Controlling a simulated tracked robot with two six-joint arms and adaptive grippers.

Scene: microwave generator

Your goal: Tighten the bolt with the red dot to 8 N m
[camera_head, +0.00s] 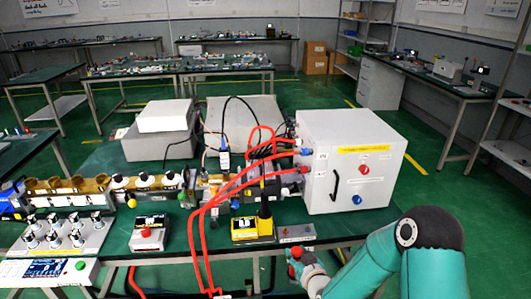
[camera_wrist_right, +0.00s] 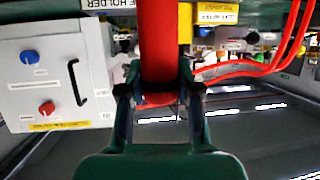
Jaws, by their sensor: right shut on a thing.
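My right gripper (camera_head: 297,268) is low in front of the table's front edge in the head view. In the right wrist view my right gripper (camera_wrist_right: 160,100) is shut on a red cylindrical handle (camera_wrist_right: 160,45), with one finger on each side. Only a little of the red handle (camera_head: 295,252) shows in the head view. The handle runs up to a label plate reading "HOLDER" (camera_wrist_right: 108,4); I cannot tell whether it is still seated there. Its far end is hidden. The bolt with the red dot cannot be made out. My left gripper is not in view.
A white cabinet (camera_head: 330,140) with red and blue knobs and a black handle stands behind my right gripper. A yellow device (camera_head: 252,229) is left of the gripper. Red cables (camera_head: 201,225) hang over the table's front edge. A waveguide line (camera_head: 75,196) runs left.

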